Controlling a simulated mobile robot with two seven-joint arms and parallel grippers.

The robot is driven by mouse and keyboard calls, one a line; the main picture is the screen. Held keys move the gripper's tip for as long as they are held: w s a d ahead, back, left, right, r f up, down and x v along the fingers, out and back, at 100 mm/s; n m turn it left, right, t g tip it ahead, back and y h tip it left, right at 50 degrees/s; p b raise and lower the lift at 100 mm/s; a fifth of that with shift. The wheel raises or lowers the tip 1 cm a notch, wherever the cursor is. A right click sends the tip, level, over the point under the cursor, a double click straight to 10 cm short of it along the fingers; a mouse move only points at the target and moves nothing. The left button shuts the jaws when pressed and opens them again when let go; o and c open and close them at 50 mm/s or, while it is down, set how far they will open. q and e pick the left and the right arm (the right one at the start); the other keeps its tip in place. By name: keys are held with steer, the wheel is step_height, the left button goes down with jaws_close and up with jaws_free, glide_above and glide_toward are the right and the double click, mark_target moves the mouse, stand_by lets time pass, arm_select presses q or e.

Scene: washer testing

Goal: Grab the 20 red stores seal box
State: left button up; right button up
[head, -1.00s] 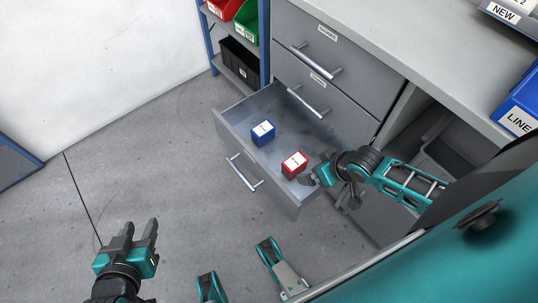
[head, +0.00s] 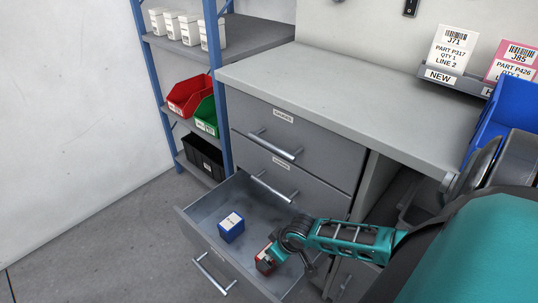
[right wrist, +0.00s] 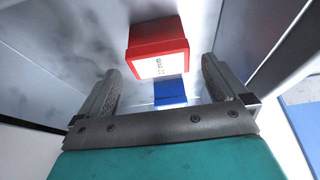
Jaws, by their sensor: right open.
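The red box (head: 265,262) with a white label sits in the open bottom drawer (head: 196,232). My right gripper (head: 276,256) is at the red box and partly hides it in the head view. In the right wrist view the gripper (right wrist: 160,72) is open, with one finger on each side of the picture. The red box (right wrist: 158,38) shows beyond and between the fingertips; I cannot tell whether they touch it. My left gripper is not in view.
A blue box (head: 231,226) lies in the same drawer, left of the red box; it also shows in the wrist view (right wrist: 170,93). Closed drawers (head: 315,155) are above. A shelf (head: 245,38) with bins stands at the back left.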

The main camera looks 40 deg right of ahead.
steer(key=b+x, duration=0.1)
steer(key=x, duration=0.1)
steer(key=b+x, duration=0.2)
steer(key=shift+w+f, duration=0.15)
steer(key=shift+w, duration=0.35)
steer(key=shift+w+f, duration=0.1)
steer(key=shift+f, duration=0.1)
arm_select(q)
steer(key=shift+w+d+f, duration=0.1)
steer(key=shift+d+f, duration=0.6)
arm_select(e)
steer(key=c, duration=0.7)
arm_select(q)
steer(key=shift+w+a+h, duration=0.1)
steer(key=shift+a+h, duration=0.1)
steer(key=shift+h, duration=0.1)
arm_select(e)
steer(key=shift+c, duration=0.5)
steer(key=shift+r, duration=0.1)
